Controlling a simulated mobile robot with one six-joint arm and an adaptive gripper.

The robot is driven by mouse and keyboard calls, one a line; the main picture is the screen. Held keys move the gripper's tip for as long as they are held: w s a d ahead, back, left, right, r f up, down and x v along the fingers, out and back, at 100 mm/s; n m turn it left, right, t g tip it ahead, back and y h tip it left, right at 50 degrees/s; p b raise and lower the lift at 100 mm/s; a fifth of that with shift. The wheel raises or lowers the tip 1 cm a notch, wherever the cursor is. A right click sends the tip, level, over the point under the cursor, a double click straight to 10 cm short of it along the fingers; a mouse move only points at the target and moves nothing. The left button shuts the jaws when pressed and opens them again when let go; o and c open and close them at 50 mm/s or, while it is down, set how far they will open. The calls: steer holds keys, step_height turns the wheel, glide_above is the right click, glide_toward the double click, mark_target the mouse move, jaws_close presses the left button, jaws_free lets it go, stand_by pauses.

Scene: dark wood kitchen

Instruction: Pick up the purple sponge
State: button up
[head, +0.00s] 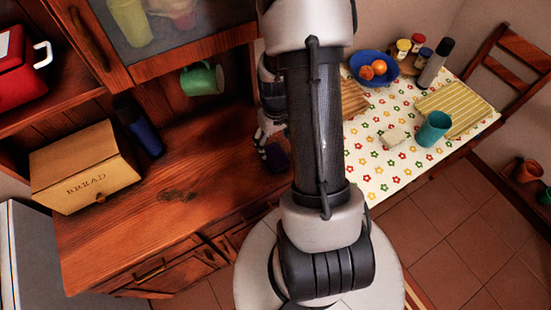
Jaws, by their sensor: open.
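A small dark purple block, which looks like the sponge (278,156), lies on the right part of the wooden counter (190,200). My own arm hides its right side. My gripper (263,143) shows just left of the arm link, pointing down close to the sponge's upper left. It is open. The arm covers part of the gripper, and I cannot tell whether a finger touches the sponge.
A bread box (85,168) and a dark blue bottle (139,127) stand at the counter's left. A green mug (202,79) hangs under the cabinet. A flowered table (365,180) holds a blue bowl (361,62) and teal cup (433,129). The counter's middle is clear.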

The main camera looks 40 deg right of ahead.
mark_target(276, 155)
steer(key=f+b, duration=0.1)
steer(key=f, duration=0.2)
steer(key=f+b, duration=0.1)
steer(key=f, duration=0.1)
steer(key=shift+s+a+f, duration=0.2)
steer(key=shift+f, duration=0.2)
steer(key=shift+c, duration=0.4)
steer(key=c, duration=0.7)
